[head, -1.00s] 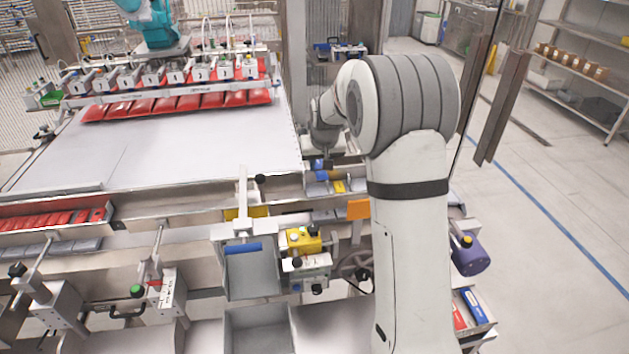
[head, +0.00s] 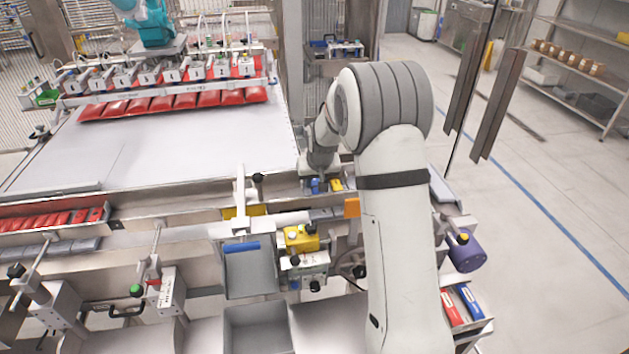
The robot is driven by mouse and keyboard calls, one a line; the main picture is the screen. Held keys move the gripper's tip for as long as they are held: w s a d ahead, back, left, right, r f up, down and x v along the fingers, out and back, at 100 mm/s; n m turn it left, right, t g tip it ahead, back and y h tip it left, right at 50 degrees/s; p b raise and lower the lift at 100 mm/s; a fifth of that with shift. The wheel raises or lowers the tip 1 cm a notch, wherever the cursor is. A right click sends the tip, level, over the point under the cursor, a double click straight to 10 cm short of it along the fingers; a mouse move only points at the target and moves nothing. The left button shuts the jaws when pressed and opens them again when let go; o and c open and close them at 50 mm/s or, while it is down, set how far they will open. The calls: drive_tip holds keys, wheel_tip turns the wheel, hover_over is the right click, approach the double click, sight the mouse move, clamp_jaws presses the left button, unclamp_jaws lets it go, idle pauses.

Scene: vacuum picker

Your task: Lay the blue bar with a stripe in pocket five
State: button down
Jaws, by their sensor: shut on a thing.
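My gripper (head: 317,181) is at the end of the bent arm, low over a grey ledge (head: 350,196) behind the orange flap. It is small and partly hidden by its own wrist. It is shut on a small blue piece (head: 314,186), which I take to be the blue bar. Its stripe is too small to make out. The bar is low against the ledge; I cannot tell whether it touches. A yellow piece (head: 336,184) lies just right of it. Pocket numbers cannot be read.
An orange flap (head: 352,207) and a yellow control box (head: 301,238) stand in front of the ledge. A tray at lower right holds a red pack (head: 450,307) and a blue pack (head: 470,300). A wide pale conveyor (head: 180,145) lies to the left.

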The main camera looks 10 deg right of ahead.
drive_tip(key=shift+f, duration=0.3)
drive_tip(key=c, duration=1.1)
unclamp_jaws()
drive_tip(key=shift+r, duration=0.15)
drive_tip(key=shift+r, duration=0.3)
drive_tip(key=b+v, duration=0.1)
drive_tip(key=v, duration=1.1)
drive_tip(key=s+r+g, duration=0.1)
drive_tip(key=s+r, duration=0.1)
drive_tip(key=s, duration=3.2)
drive_tip(key=shift+a+r, duration=0.15)
drive_tip(key=shift+r, duration=0.1)
